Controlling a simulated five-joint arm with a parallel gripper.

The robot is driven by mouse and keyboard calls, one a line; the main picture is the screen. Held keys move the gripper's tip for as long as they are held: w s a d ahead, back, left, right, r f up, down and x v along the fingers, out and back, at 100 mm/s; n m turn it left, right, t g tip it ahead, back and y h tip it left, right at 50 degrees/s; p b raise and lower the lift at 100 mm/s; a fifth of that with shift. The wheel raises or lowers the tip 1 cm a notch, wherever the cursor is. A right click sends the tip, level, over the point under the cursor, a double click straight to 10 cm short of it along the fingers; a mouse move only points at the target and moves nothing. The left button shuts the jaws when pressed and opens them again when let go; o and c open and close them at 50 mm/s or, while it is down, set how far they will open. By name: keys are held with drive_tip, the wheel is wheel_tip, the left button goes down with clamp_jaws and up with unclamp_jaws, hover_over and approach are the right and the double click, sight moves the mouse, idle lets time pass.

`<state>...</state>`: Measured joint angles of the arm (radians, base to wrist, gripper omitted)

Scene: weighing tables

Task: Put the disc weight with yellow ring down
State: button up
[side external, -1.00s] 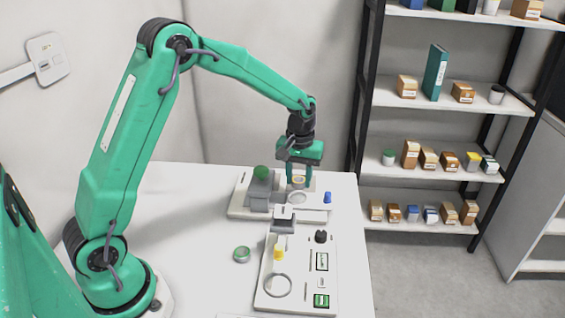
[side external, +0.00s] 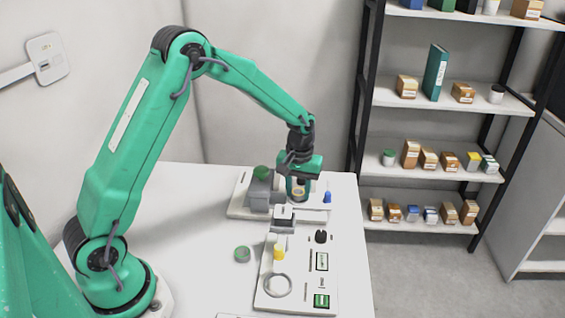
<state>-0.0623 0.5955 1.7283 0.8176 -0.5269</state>
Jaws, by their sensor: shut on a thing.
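My gripper (side external: 298,187) points down over the rear grey-white board (side external: 236,210) on the white table. It is shut on the disc weight with yellow ring (side external: 298,193), which shows between the fingers, low over the ring-marked place on that board. The fingers hide part of the weight and most of the place under it. I cannot tell whether the weight touches the board.
A grey block with a green knob (side external: 260,173) stands left of my gripper, and a blue piece (side external: 327,197) to its right. The front board (side external: 262,300) holds a yellow-banded piece (side external: 279,253), a black knob (side external: 320,236) and an empty ring (side external: 278,286). A green-ringed disc (side external: 242,254) lies on the table.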

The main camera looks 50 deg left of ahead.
sight(298, 192)
drive_tip(key=shift+f, duration=0.25)
drive_tip(key=o, duration=1.2)
drive_tip(key=shift+f, duration=0.1)
wheel_tip(298, 192, up, 14)
drive_tip(key=shift+f, duration=0.25)
